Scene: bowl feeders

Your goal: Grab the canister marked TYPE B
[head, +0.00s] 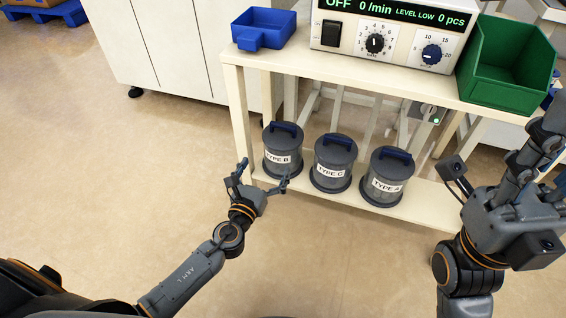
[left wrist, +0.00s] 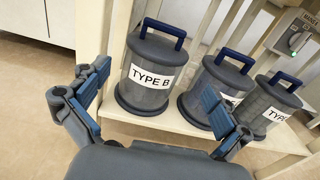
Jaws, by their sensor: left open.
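The TYPE B canister (head: 282,150) is a grey cylinder with a dark lid, a blue handle and a white label. It stands upright at the left end of the low shelf, and it also shows in the left wrist view (left wrist: 152,75). My left gripper (head: 263,174) is open and empty, just in front of and below this canister. In the left wrist view its two blue-padded fingers (left wrist: 155,95) are spread apart, with the canister beyond and between them.
TYPE C canister (head: 333,163) and a third canister (head: 386,177) stand to the right on the same shelf (head: 425,205). Above are a blue bin (head: 263,28), a control box (head: 390,30) and a green bin (head: 506,62). The table leg (head: 239,125) is left of TYPE B. Floor at left is clear.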

